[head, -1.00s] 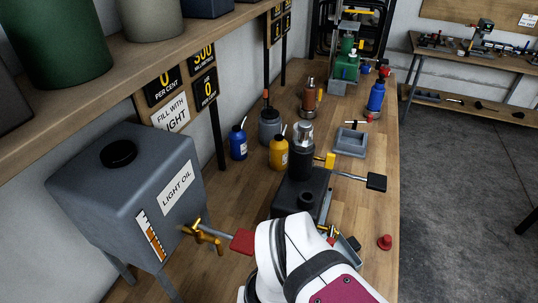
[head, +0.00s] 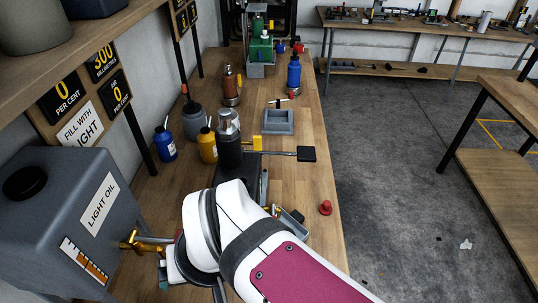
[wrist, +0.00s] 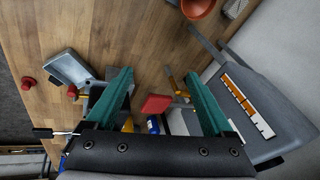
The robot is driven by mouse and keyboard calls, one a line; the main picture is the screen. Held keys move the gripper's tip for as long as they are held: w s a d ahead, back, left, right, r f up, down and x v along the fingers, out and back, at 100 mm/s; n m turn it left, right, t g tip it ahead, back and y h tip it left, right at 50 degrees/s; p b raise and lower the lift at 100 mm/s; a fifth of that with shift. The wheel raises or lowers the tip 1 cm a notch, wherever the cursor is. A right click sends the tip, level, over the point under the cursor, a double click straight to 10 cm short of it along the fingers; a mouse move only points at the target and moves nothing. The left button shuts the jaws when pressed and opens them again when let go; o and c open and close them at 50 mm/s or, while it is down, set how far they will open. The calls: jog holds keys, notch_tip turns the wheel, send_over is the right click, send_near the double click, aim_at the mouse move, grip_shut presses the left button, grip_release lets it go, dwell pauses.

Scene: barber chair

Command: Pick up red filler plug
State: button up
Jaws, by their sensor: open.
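The red filler plug (head: 325,208) stands on the wooden bench near its right edge, in the head view. In the wrist view a red plug-like piece (wrist: 28,83) lies at the far left, well outside the fingers. My gripper (wrist: 157,73) is open, with two teal fingers spread wide and nothing gripped. A red handle (wrist: 155,104) shows between the fingers in the wrist view; I cannot tell its distance. In the head view the gripper is mostly hidden behind my white arm, left of the plug and near the oil tank.
The grey light oil tank (head: 68,215) with a brass tap (head: 140,243) stands at left. A grey tray (head: 279,121), a blue bottle (head: 166,144) and a yellow bottle (head: 207,146) stand farther back. A small grey tray (wrist: 70,68) lies beside the plug. Bench around the plug is fairly clear.

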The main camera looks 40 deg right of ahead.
jog(key=w+d+r+m+t+h, duration=0.1)
jog(key=w+d+r+t, duration=0.1)
jog(key=w+d+r, duration=0.3)
jog(key=m+g+h, duration=0.4)
jog(key=m+g, duration=0.2)
jog(key=m, duration=0.4)
send_over(327, 203)
jog(key=a, duration=0.4)
notch_tip(327, 203, down, 16)
jog(key=r, duration=0.1)
jog(key=x, duration=1.6)
jog(key=shift+s+a+f, duration=0.1)
jog(key=shift+a, duration=0.2)
grip_shut()
